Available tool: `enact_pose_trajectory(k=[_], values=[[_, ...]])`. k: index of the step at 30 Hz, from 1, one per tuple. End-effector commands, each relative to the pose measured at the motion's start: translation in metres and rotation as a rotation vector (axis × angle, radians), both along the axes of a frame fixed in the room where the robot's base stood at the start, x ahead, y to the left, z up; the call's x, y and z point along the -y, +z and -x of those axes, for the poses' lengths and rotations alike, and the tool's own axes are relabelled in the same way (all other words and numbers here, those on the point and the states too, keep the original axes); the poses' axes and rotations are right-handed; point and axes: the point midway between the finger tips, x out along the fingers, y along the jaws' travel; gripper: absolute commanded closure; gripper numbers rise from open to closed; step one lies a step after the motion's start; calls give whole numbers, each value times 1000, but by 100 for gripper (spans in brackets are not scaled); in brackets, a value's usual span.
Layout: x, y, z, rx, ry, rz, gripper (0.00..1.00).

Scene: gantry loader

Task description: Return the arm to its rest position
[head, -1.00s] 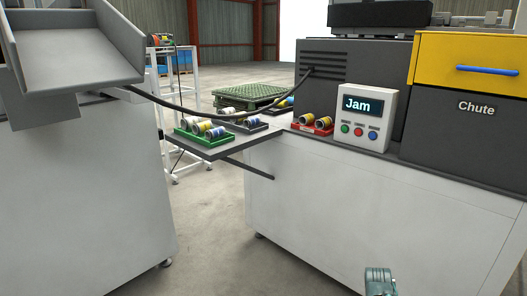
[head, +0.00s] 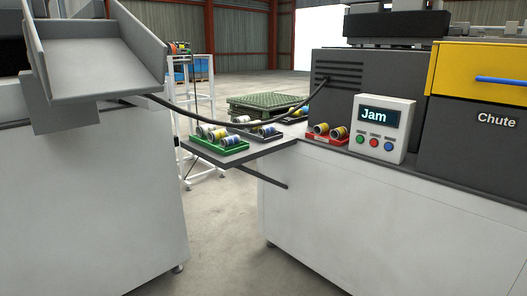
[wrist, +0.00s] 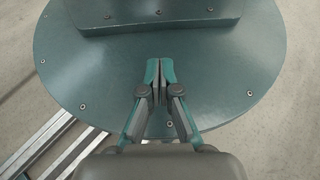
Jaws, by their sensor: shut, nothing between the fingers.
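My gripper (wrist: 160,72) shows in the wrist view, pointing down over a round teal plate that is part of my own base. Its two teal-tipped fingers are together with nothing between them. In the head view now, neither the gripper nor the arm is visible.
A grey chute tray (head: 95,65) on a white cabinet (head: 90,190) stands at left. At right, a white machine bench (head: 350,215) carries a control box reading "Jam" (head: 382,130) and a red tray (head: 324,141) of spools. A green tray (head: 218,150) sits on a shelf across the gap. Open floor (head: 222,235) lies between.

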Motion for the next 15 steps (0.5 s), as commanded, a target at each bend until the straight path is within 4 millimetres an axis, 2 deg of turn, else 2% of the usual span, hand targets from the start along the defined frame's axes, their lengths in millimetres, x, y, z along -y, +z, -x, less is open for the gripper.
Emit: enact_pose_trajectory(k=[1, 6, 8, 15], values=[[-2, -2, 12, -25, 15, -1, 100], [-8, -8, 40, -88, 69, -2, 100], [-8, 7, 35, -60, 67, 0, 100], [-8, 32, 25, 42, 64, 5, 100]])
